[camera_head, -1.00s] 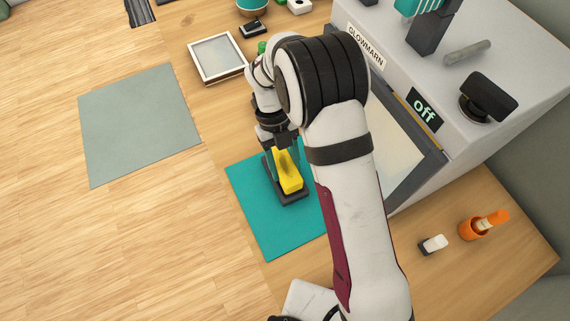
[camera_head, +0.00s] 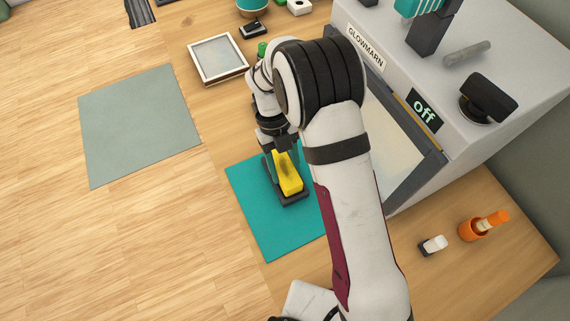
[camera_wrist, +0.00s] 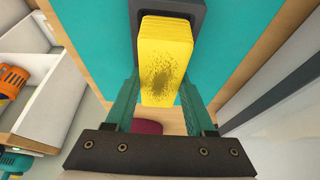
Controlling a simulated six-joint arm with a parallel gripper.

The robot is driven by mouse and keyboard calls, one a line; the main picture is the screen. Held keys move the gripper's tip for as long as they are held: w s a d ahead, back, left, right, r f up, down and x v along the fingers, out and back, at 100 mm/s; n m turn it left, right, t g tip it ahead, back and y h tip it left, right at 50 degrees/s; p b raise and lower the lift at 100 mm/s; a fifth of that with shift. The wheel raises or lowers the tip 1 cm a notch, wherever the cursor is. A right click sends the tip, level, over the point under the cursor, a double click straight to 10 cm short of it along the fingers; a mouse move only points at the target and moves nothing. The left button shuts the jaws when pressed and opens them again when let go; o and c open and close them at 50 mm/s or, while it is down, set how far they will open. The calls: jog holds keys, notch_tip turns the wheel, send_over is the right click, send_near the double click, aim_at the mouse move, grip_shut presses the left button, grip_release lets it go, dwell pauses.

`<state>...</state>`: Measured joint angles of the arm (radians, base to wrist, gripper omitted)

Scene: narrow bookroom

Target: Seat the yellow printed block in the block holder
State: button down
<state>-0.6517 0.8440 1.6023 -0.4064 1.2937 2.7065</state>
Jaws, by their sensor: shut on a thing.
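The yellow printed block (camera_head: 289,178) is a long yellow piece with a dark speckled patch on its face. It also shows in the wrist view (camera_wrist: 165,50), between the fingers. My gripper (camera_head: 281,160) is shut on the block near its end. In the wrist view, the green fingers (camera_wrist: 158,105) lie on both sides of it. The dark block holder (camera_head: 294,199) lies on the teal mat (camera_head: 262,225). Its dark rim (camera_wrist: 199,10) shows around the block's far end in the wrist view. I cannot tell whether the block is fully down in it.
A grey machine (camera_head: 460,130) marked "off" stands close on the right. A framed tray (camera_head: 218,59) lies behind the mat, and a grey-green mat (camera_head: 139,122) lies to the left.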

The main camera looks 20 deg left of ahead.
jog(key=shift+f, duration=0.35)
jog(key=shift+r, duration=0.85)
jog(key=shift+f, duration=0.15)
dwell(0.3)
jog(key=shift+f, duration=0.7)
jog(key=shift+r, duration=0.85)
